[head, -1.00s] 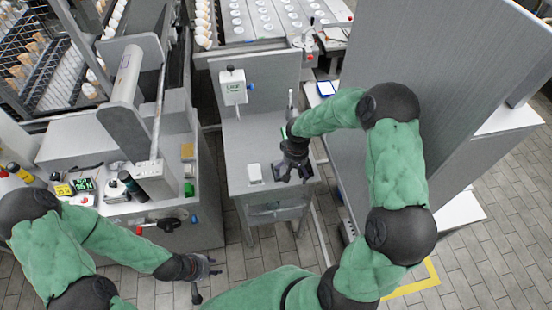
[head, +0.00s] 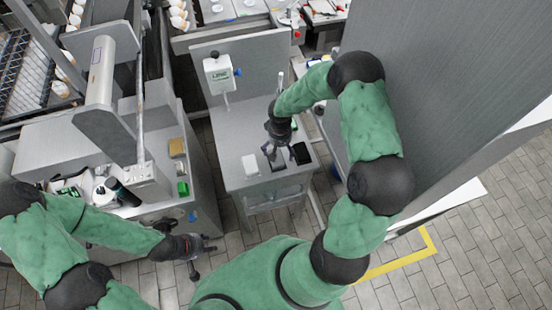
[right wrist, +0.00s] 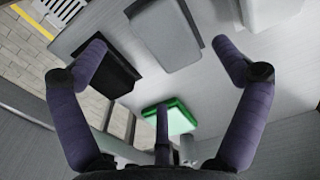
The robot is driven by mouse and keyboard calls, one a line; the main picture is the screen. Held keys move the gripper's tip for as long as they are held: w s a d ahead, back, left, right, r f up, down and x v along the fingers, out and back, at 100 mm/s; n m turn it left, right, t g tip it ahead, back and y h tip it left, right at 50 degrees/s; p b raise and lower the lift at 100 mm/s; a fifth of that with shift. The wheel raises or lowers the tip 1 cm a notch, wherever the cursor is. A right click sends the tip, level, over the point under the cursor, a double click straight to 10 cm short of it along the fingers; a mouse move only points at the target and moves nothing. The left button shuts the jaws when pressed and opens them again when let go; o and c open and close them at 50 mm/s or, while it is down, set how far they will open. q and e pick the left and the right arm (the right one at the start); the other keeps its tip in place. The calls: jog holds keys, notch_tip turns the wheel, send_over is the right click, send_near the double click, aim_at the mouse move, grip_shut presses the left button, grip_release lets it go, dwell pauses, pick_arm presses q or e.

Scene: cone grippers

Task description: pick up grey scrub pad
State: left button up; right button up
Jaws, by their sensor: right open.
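The grey scrub pad (right wrist: 165,40) is a flat grey block with rounded edges, lying on the grey worktable (head: 240,135). In the right wrist view it lies between the two spread fingers of my right gripper (right wrist: 160,48), apart from both. In the head view my right gripper (head: 279,150) is over the table and partly hides the grey pad (head: 275,164). My right gripper is open and empty. My left gripper (head: 206,258) is at the lower left, off the table, with its fingers apart and nothing in them.
A black pad (right wrist: 105,68) lies close to the left finger in the right wrist view. A white block (head: 250,164) lies on the pad's other side. A green item (right wrist: 180,118) is partly hidden by my gripper. A control box (head: 219,73) stands behind; a tall grey panel (head: 450,90) stands right.

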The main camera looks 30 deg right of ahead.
aim_at(279, 156)
jog(key=f, duration=0.5)
jog(key=shift+s+a+b, duration=0.15)
jog(key=shift+a+b, duration=0.1)
jog(key=shift+b, duration=0.05)
jog(key=shift+r, duration=0.1)
jog(key=shift+c, duration=0.2)
jog(key=c, duration=0.9)
